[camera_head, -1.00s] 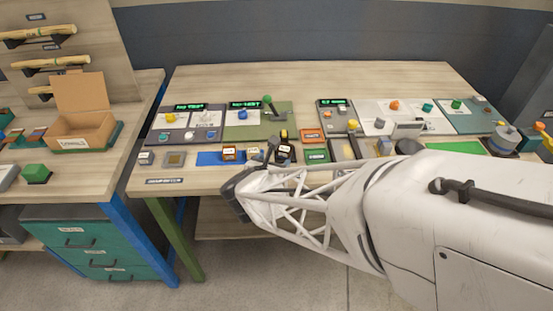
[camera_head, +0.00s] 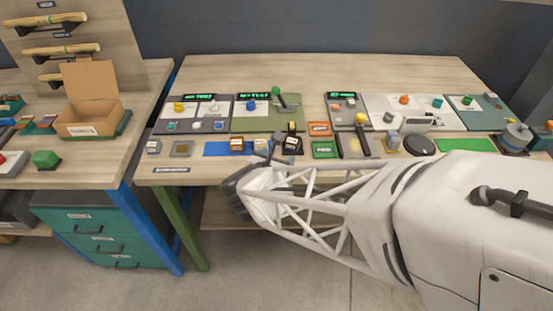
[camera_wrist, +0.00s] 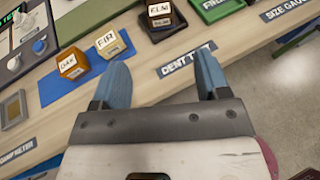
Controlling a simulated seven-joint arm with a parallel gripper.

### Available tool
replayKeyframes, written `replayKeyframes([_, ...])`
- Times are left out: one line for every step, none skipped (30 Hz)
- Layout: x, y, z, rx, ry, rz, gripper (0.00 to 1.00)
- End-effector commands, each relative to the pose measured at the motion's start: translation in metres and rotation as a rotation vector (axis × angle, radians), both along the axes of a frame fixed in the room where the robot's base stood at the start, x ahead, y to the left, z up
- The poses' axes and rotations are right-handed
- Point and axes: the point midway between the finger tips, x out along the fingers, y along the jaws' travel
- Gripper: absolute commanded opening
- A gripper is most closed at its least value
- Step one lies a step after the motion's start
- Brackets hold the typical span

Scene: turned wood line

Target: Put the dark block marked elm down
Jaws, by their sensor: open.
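The dark block marked ELM (camera_wrist: 160,22) has a pale label on top and sits on a black stand, just beyond my fingertips in the wrist view. In the head view the ELM block (camera_head: 291,141) shows small and dark, close to my fingers. My gripper (camera_wrist: 162,75) is open and empty, its two blue fingers apart and pointing toward the table. In the head view my gripper (camera_head: 272,152) is over the table's front edge, partly hidden by its own wrist. The ELM block is not between the fingers.
An OAK block (camera_wrist: 72,66) and a FIR block (camera_wrist: 109,43) stand on a blue mat (camera_wrist: 48,90), left of the ELM block. A green tray (camera_head: 325,150) lies right of the black stand.

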Motion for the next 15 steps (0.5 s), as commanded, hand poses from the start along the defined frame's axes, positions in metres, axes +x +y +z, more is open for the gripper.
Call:
replayKeyframes([0.000, 0.000, 0.000, 0.000, 0.000, 0.000, 0.69])
replayKeyframes([0.000, 0.000, 0.000, 0.000, 0.000, 0.000, 0.69])
replayKeyframes([0.000, 0.000, 0.000, 0.000, 0.000, 0.000, 0.69])
replayKeyframes([0.000, 0.000, 0.000, 0.000, 0.000, 0.000, 0.69])
replayKeyframes([0.000, 0.000, 0.000, 0.000, 0.000, 0.000, 0.69])
replayKeyframes([0.000, 0.000, 0.000, 0.000, 0.000, 0.000, 0.69])
replayKeyframes([0.000, 0.000, 0.000, 0.000, 0.000, 0.000, 0.69])
replayKeyframes([0.000, 0.000, 0.000, 0.000, 0.000, 0.001, 0.69])
replayKeyframes([0.000, 0.000, 0.001, -0.003, 0.001, 0.005, 0.69])
replayKeyframes([0.001, 0.000, 0.002, -0.006, 0.002, 0.009, 0.69])
replayKeyframes([0.001, 0.000, 0.003, -0.010, 0.004, 0.015, 0.69])
replayKeyframes([0.002, 0.000, 0.006, -0.019, 0.008, 0.030, 0.69])
replayKeyframes([0.004, 0.000, 0.009, -0.028, 0.012, 0.044, 0.69])
replayKeyframes([0.005, 0.000, 0.012, -0.038, 0.017, 0.061, 0.69])
replayKeyframes([0.007, 0.000, 0.016, -0.059, 0.025, 0.089, 0.69])
